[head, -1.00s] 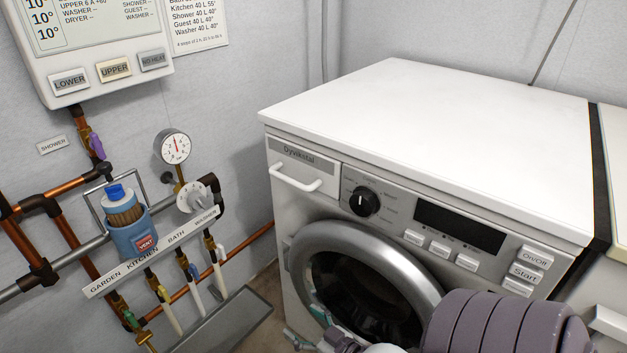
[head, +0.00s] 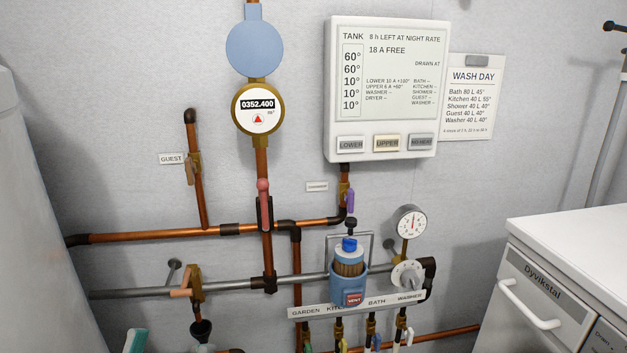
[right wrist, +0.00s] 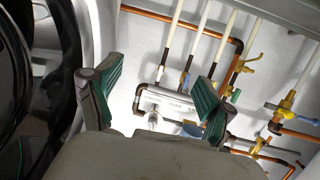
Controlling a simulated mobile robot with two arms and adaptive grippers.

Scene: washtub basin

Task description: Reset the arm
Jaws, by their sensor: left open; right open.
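My left gripper (head: 160,346) only just shows at the bottom left edge of the head view. A teal finger pad stands up there; most of the hand is cut off. My right gripper is out of the head view. In the right wrist view my right gripper (right wrist: 153,98) is open, its two green-padded fingers wide apart with nothing between them. Behind its fingers are the wall pipes and the manifold, and the dark round washer door (right wrist: 35,90) is at the left.
The white washing machine (head: 585,240) stands at the right. Copper pipes (head: 150,235), a water meter (head: 259,108), a pressure gauge (head: 411,222) and a labelled manifold (head: 310,312) line the wall. A tank panel (head: 385,90) hangs above. A pale cabinet-like surface (head: 35,230) fills the left edge.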

